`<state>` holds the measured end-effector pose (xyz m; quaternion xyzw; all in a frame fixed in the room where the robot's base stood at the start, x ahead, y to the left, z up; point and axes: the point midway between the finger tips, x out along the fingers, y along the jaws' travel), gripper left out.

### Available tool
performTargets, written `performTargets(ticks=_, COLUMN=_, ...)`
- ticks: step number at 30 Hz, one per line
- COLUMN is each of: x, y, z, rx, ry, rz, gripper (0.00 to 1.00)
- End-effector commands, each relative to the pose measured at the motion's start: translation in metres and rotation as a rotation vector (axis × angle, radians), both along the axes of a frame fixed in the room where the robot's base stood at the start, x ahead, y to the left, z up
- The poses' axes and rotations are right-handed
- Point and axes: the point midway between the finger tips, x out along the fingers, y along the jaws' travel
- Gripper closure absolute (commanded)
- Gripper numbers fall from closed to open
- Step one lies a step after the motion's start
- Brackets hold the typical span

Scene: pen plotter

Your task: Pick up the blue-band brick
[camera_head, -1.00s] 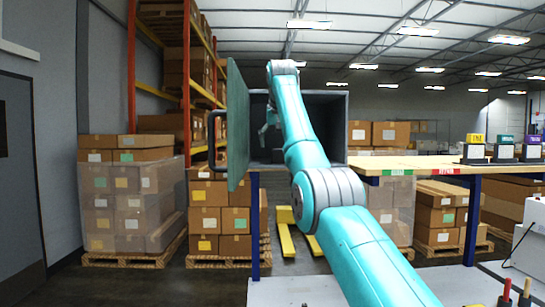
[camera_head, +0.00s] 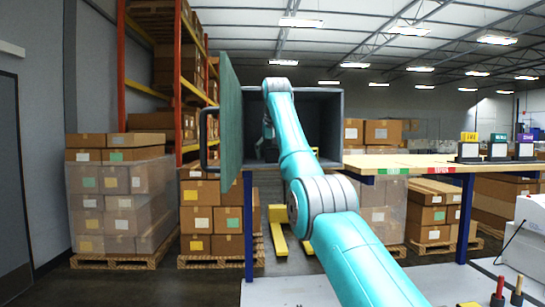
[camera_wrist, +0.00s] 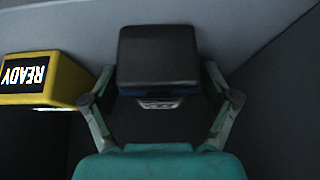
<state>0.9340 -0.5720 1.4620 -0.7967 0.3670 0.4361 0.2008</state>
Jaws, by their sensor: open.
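A dark block (camera_wrist: 158,55) stands between the fingers of my gripper (camera_wrist: 158,72) in the wrist view. It has a small pale marking on its lower edge. My gripper is open, one finger on each side of the block; contact is not clear. In the head view my gripper (camera_head: 267,140) is inside the open grey cabinet (camera_head: 334,125), partly hidden by my arm.
A yellow block marked READY (camera_wrist: 40,78) is left of the fingers in the wrist view. The cabinet's green door (camera_head: 231,130) stands open at left. A wooden bench (camera_head: 420,163) at right bears stands with yellow, green and purple labels (camera_head: 497,148). Stacked cartons (camera_head: 120,200) stand left.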

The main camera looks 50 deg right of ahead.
Motion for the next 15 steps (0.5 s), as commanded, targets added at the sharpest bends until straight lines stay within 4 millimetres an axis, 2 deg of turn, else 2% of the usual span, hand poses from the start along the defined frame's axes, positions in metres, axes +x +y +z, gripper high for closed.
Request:
performTargets(ticks=6, x=0.0000, y=-0.0008, z=-0.0002, rx=0.000, ry=-0.001, rz=-0.001, gripper=0.14)
performTargets(ticks=15, x=-0.0001, y=-0.0006, z=-0.0001, rx=0.000, ry=-0.001, rz=-0.001, gripper=0.89)
